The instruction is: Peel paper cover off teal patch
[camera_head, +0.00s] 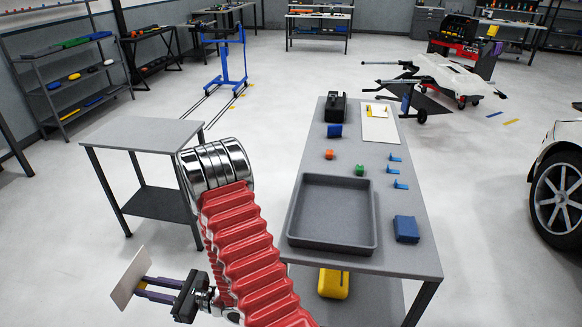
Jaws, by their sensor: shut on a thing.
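My gripper (143,287) is at the lower left, beyond the near end of my red ribbed arm. Its purple fingers are shut on a thin pale sheet (128,273), held tilted in the air over the floor. A small yellow bit (142,285) shows at the fingertips. I see no teal on the side of the sheet that faces me, and I cannot tell whether it is a paper cover, a patch, or both together. A whitish board (380,132) with small yellow pieces lies at the far end of the long table; no teal patch can be made out there.
The long grey table (421,231) carries an empty dark tray (345,250), a blue box (406,229), several small blue clips (393,170), an orange block (329,154) and a green block (360,170). A smaller side table (145,134) is bare on top. A car stands at right.

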